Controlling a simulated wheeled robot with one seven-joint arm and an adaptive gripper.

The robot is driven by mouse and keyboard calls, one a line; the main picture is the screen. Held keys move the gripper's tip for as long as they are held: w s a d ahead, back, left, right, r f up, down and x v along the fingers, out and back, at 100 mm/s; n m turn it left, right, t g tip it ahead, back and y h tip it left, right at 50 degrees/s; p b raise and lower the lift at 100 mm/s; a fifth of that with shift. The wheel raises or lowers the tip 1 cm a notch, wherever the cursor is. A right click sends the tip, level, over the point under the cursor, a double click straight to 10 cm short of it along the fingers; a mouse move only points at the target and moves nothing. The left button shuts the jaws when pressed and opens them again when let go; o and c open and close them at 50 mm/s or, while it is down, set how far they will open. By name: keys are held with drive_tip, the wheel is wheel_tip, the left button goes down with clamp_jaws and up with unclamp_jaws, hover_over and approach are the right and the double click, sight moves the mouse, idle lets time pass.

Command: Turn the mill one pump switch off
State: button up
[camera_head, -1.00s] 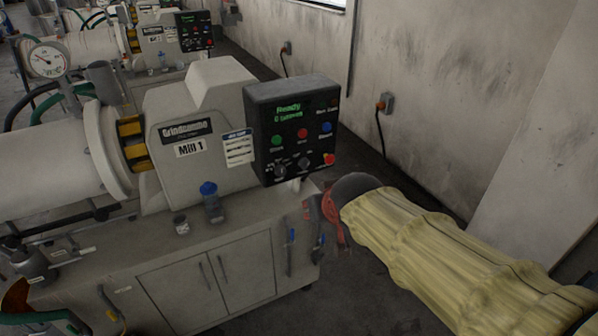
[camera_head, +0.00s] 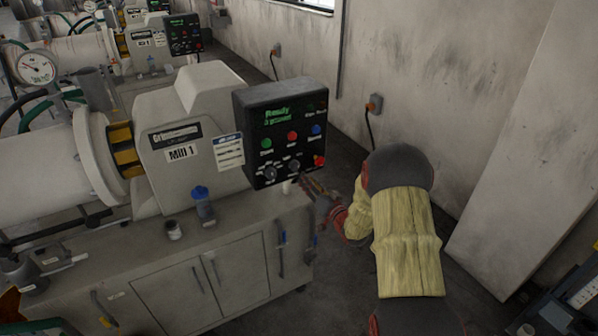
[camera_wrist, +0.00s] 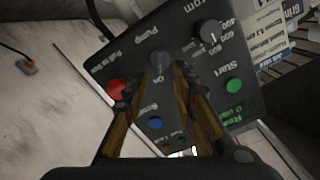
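The black control panel (camera_head: 285,110) of Mill 1 carries the pump switch (camera_head: 293,167), a small black knob low on its face. In the wrist view the pump switch (camera_wrist: 161,64) sits under the word "Pump", its face partly hidden by my fingers. I cannot read its setting. My gripper (camera_head: 306,180) is just in front of the panel's lower edge in the head view. In the wrist view my gripper (camera_wrist: 167,72) has its two fingers apart, with tips on either side of the knob. I cannot tell whether they touch it.
A second black knob (camera_wrist: 210,32), marked with numbers, is beside the pump switch. A green Start button (camera_wrist: 234,85), a blue button (camera_wrist: 155,123) and a red mushroom button (camera_wrist: 116,90) are close by. A blue-capped bottle (camera_head: 203,205) stands on the cabinet.

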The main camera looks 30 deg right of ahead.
sight(297, 169)
drive_tip(key=shift+w+a+f+b, duration=0.1)
drive_tip(key=shift+w+b, duration=0.3)
drive_tip(key=shift+w, duration=3.4)
drive_tip(key=c, duration=0.3)
drive_tip(key=c, duration=0.4)
clamp_jaws()
